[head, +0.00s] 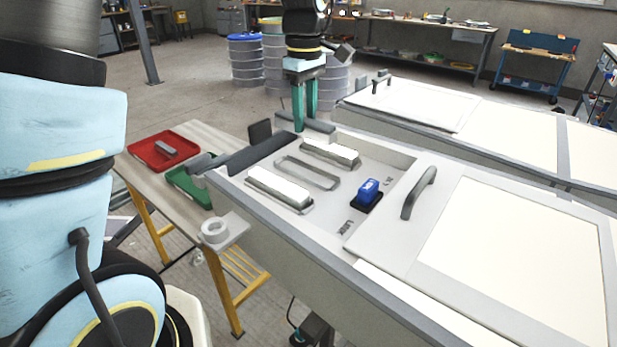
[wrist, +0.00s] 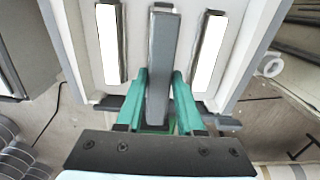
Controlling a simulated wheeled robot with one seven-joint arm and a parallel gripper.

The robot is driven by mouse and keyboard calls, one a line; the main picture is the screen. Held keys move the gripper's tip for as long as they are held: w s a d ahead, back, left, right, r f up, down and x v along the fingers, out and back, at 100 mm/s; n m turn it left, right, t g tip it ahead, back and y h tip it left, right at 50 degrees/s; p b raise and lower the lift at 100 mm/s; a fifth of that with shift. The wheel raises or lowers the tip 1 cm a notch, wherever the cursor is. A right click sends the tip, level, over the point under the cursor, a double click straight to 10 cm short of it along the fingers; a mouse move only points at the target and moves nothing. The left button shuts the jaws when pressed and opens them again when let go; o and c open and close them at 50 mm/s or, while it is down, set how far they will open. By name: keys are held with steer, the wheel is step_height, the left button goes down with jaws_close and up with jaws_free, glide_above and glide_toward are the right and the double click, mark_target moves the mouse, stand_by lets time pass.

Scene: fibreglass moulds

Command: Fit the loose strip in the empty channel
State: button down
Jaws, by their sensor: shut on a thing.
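My gripper (head: 306,122) has green fingers and stands over the far left end of the mould (head: 335,215). In the wrist view my gripper (wrist: 163,85) is shut on a long grey strip (wrist: 160,60), which extends away from the fingers. The strip appears between two white strips and hides what is beneath it; contact with the mould cannot be told. In the head view the empty channel (head: 290,162), a rounded outline, lies between the near white strip (head: 279,187) and the far white strip (head: 330,151). The held strip is hard to separate from the grey parts near the fingertips there.
A blue block on a black base (head: 368,191) stands in the recess, right of the channels. A handled lid (head: 418,193) lies to its right. A red tray (head: 150,153) and green tray (head: 180,181) sit on the left bench. Dark bars line the mould's left end.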

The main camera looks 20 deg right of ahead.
step_height(320, 180, down, 10)
steer(key=shift+f+p, duration=0.1)
steer(key=shift+p, duration=1)
steer(key=c, duration=0.5)
jaws_free()
step_height(320, 180, up, 12)
steer(key=shift+r+b, duration=0.1)
steer(key=shift+b, duration=0.85)
